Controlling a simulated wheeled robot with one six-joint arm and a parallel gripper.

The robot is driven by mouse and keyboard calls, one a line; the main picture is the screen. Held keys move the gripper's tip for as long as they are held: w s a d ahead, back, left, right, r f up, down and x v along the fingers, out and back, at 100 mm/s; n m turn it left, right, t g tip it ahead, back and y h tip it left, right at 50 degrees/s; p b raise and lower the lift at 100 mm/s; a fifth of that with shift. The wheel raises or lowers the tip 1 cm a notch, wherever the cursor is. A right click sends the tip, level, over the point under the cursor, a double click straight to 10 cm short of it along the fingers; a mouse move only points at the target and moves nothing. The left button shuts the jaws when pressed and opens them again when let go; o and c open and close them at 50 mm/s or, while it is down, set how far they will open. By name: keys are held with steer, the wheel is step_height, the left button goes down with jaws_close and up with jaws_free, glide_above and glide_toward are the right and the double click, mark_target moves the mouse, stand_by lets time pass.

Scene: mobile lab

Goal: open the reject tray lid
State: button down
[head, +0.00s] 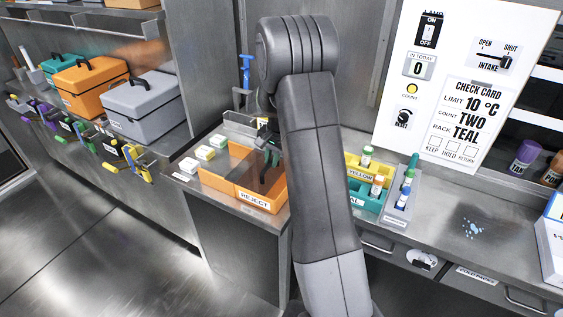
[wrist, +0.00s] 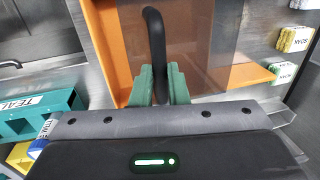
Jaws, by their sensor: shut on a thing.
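The orange reject tray (head: 262,203), labelled REJECT, sits on the counter left of my arm in the head view. In the wrist view its orange rim (wrist: 105,45) shows around a smoky see-through lid (wrist: 205,45). A black curved handle (wrist: 153,35) rises at the lid. My gripper (wrist: 160,84) has green fingers shut on this handle, one on each side. In the head view my gripper (head: 268,150) is over the tray, partly hidden by my arm. I cannot tell whether the lid is lifted at all.
Small pale blocks (head: 205,153) sit left of the tray; the wrist view shows blocks marked SOAK (wrist: 295,40). A teal rack (head: 368,199) and a yellow rack (head: 355,170) with vials stand right of my arm. Cases (head: 143,103) stand on the left shelf.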

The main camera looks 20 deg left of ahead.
glide_above(245, 163)
steer(key=shift+p, duration=0.35)
steer(key=c, duration=1.4)
jaws_free()
steer(key=shift+d, duration=0.1)
step_height(245, 163, up, 14)
steer(key=d+b, duration=0.2)
steer(key=shift+d+f, duration=0.2)
steer(key=shift+d, duration=0.15)
steer(key=shift+s+f, duration=0.1)
steer(key=shift+f, duration=0.05)
